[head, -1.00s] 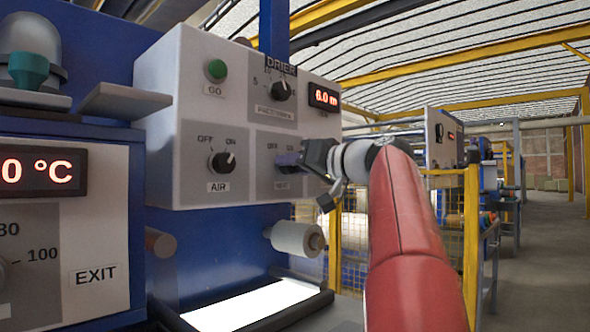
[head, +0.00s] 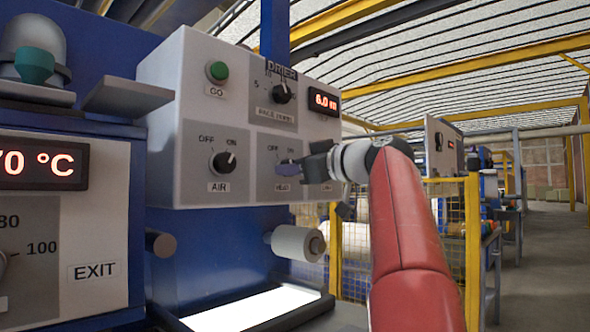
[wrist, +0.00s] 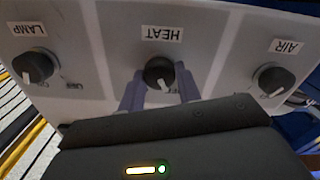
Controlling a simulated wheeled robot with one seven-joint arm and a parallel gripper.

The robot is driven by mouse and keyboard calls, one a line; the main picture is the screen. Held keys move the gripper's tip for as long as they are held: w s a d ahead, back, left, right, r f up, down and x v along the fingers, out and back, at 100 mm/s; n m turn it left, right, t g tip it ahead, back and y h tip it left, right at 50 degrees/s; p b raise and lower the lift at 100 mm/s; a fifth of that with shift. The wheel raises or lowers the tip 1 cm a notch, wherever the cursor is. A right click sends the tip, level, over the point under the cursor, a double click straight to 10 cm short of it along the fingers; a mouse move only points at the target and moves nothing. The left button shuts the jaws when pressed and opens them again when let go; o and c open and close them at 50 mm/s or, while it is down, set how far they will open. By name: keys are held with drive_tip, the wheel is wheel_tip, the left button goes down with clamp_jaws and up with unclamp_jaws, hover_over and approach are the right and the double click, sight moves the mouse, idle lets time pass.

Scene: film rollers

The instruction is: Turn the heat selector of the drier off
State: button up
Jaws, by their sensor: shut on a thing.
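The drier panel (head: 160,150) is a light grey box with dark knobs. In the wrist view, upside down, the heat selector (wrist: 158,72) is a dark round knob in the middle below the HEAT label. My gripper (wrist: 159,90) has its two bluish fingers on either side of this knob and is shut on it. The knob's white mark points down and slightly right, towards partly hidden lettering. In the head view my gripper (head: 289,169) reaches the HEAT section from the right and hides the knob.
The AIR knob (head: 223,162) and lamp knob (wrist: 33,66) flank the heat selector. The pace knob (head: 282,93) and green GO button (head: 218,71) are above. A white roller (head: 297,243) sticks out below the panel. A yellow fence post (head: 472,250) stands at right.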

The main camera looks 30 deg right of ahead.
idle(0.5)
drive_tip(key=o, duration=1)
drive_tip(key=shift+c, duration=0.2)
drive_tip(key=b+v, duration=0.1)
drive_tip(key=v, duration=0.6)
drive_tip(key=shift+s+d, duration=0.15)
drive_tip(key=shift+s, duration=0.2)
